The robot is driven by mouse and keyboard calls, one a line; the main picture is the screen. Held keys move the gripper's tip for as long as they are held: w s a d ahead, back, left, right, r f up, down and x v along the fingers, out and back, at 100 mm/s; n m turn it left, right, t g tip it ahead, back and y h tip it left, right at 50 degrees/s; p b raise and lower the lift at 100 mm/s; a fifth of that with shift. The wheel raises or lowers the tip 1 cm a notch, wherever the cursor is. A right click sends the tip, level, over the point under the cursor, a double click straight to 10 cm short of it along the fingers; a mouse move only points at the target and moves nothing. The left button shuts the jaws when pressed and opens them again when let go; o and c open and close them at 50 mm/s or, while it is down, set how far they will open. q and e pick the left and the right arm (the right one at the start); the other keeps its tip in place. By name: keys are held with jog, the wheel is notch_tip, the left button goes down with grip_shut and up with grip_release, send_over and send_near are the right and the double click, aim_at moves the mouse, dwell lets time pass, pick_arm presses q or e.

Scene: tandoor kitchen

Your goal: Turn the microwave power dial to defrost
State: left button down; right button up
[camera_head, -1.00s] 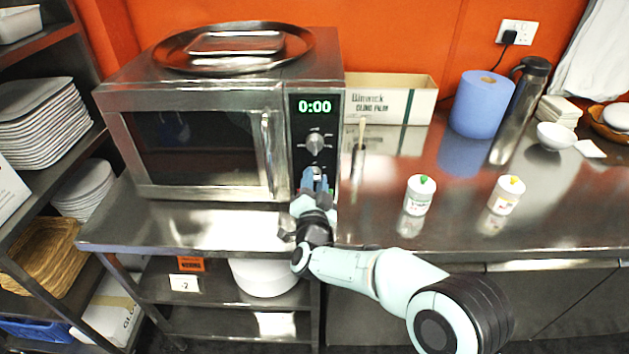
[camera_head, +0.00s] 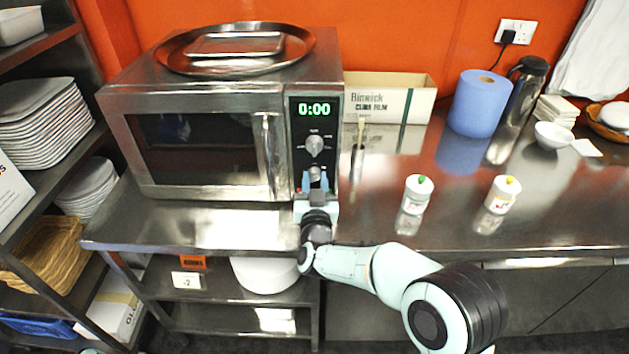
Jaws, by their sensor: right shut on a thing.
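The steel microwave (camera_head: 205,150) stands on the counter, its door closed and its display (camera_head: 314,109) reading 0:00. Its black control panel on the right carries an upper silver dial (camera_head: 314,145) with small markings that I cannot read. A lower dial (camera_head: 315,172) sits below it, mostly hidden by my right gripper (camera_head: 315,181). The right gripper points at the panel, with its blue fingers on either side of the lower dial and shut on it. The upper dial is clear of the fingers. My left gripper is out of view.
A tray (camera_head: 170,47) lies on top of the microwave. On the steel counter (camera_head: 450,180) stand two shaker bottles (camera_head: 416,196), a cling film box (camera_head: 392,97), a blue paper roll (camera_head: 481,104) and a flask. A shelf of plates (camera_head: 40,120) is at left.

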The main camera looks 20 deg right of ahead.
jog(key=shift+f, duration=0.1)
dwell(0.3)
jog(key=o, duration=1)
jog(key=shift+o, duration=0.2)
jog(key=shift+s, duration=0.1)
jog(key=b+v, duration=0.1)
jog(key=v, duration=1.2)
jog(key=shift+s+a, duration=0.1)
jog(key=shift+s, duration=0.05)
